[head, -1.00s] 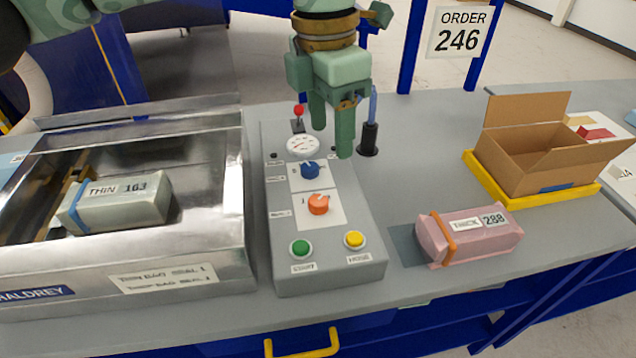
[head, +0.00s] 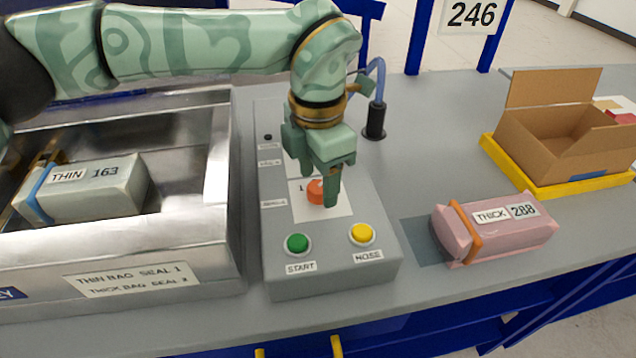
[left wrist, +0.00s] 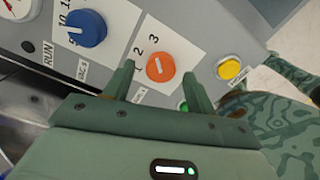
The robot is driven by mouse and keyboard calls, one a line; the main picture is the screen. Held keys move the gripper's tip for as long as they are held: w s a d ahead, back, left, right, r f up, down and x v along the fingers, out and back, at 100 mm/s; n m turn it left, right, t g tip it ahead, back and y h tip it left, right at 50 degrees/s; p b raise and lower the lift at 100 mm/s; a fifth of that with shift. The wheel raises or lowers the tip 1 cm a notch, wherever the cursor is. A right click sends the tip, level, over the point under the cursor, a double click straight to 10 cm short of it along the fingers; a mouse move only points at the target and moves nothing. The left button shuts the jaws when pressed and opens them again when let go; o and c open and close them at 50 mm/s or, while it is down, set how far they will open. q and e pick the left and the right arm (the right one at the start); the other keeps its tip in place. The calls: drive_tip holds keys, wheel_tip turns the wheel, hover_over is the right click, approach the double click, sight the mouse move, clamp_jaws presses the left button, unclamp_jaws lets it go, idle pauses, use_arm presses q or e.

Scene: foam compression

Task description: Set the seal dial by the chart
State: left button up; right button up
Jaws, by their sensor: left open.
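The orange seal dial (head: 315,191) sits on a white plate on the grey control box (head: 340,274). In the left wrist view the orange dial (left wrist: 160,67) shows a pale pointer line, with marks 1, 2 and 3 beside it. My left gripper (head: 327,203) is open, pointing down at the dial. In the left wrist view its fingers stand on either side of the dial; I cannot tell whether they touch it. The chart (head: 130,278) on the metal machine's front reads "THIN BAG SEAL 1, THICK BAG SEAL 2". My right gripper is not in view.
A bag marked THIN 163 (head: 85,190) lies in the metal machine. A pink bag marked THICK 288 (head: 495,228) lies right of the box. Green (head: 297,243) and yellow (head: 362,234) buttons sit before the dial. A blue dial (left wrist: 82,27) is close by. An open carton (head: 560,145) stands right.

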use_arm(q)
drive_tip(key=shift+f, duration=0.7)
drive_tip(key=c, duration=1)
